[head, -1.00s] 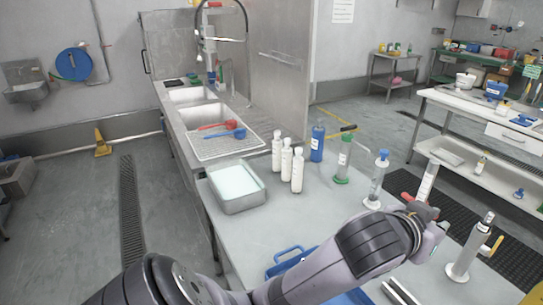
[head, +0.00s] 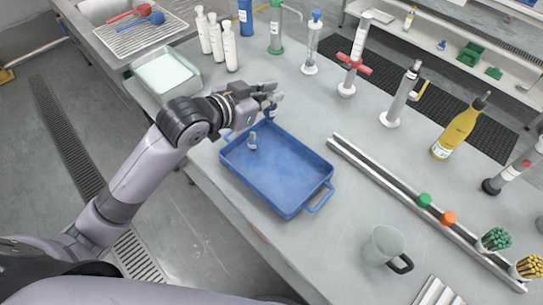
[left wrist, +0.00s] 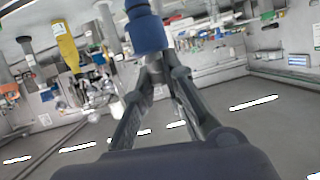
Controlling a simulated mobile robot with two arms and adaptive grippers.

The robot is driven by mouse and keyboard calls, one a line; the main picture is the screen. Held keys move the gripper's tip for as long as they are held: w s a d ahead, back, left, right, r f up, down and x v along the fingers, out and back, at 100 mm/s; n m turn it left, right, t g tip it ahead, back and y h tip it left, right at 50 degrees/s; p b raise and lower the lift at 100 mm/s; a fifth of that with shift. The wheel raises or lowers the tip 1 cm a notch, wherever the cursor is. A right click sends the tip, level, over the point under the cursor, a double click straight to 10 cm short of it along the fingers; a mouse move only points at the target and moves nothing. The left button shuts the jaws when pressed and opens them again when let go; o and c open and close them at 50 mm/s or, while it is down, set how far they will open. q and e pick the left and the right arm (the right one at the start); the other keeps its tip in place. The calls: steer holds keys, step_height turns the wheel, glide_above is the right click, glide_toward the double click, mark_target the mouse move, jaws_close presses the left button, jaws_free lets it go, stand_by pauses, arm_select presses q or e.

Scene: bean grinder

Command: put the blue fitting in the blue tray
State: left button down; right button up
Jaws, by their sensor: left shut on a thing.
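My left gripper (head: 272,101) is shut on the blue fitting (head: 271,112). It holds the fitting by the far edge of the blue tray (head: 323,194), apparently above it; the exact height is hard to tell. In the left wrist view the fitting (left wrist: 148,33) sits between the fingertips, its lower part hidden by them. The blue tray lies on the grey table, with a handle at each end. A small grey piece (head: 252,142) shows inside the tray near its left end. My right gripper is not in view.
White bottles (head: 230,48) and a pale basin (head: 166,76) stand behind the arm. Cylinders on stands (head: 403,95) and a yellow bottle (head: 458,130) stand at the back right. A metal rail (head: 385,183) runs right of the tray. A glass mug (head: 384,246) stands at the front right.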

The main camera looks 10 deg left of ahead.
arm_select(q)
step_height(320, 180, down, 19)
steer(key=shift+r+p, duration=0.2)
steer(key=shift+p, duration=0.1)
steer(key=c, duration=2.1)
jaws_free()
steer(key=shift+f, duration=0.1)
steer(key=o, duration=0.4)
steer(key=shift+o, duration=0.2)
steer(key=b+v, duration=0.1)
steer(key=v, duration=1.1)
